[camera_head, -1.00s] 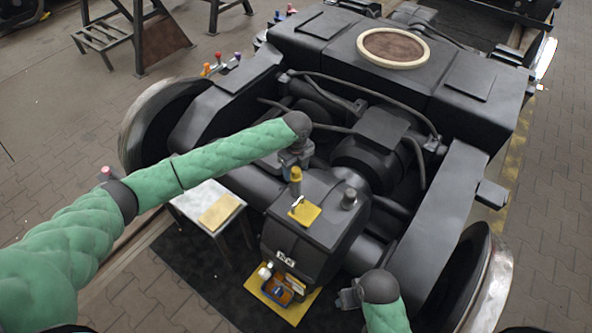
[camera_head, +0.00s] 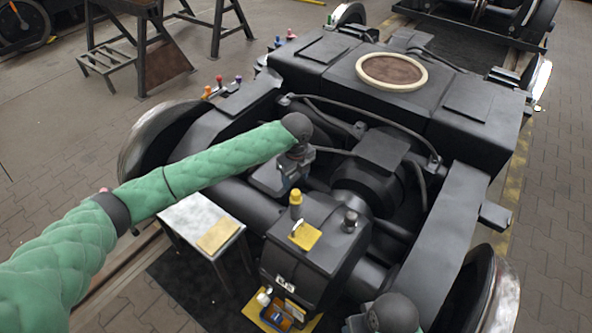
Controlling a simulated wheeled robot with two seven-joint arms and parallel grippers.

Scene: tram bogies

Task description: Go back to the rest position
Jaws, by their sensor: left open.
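My left arm reaches in from the left in a green padded sleeve. Its gripper (camera_head: 283,185) hangs below the dark wrist joint, over the middle of the bogie (camera_head: 440,230), behind the yellow-capped filler on the gearbox. The jaws are small and dark against the bogie; they look open, and I see nothing held in them. My right arm shows only as a dark rounded wrist joint at the bottom edge, right of the gearbox (camera_head: 320,245). The right gripper's fingers cannot be made out there.
A small table (camera_head: 190,215) with a tan board stands left of the gearbox. A yellow tray (camera_head: 262,318) with small containers sits below the gearbox. Bogie wheels (camera_head: 490,290) flank the frame. A dark step stand (camera_head: 140,50) is at the back left. Paved floor at far right is clear.

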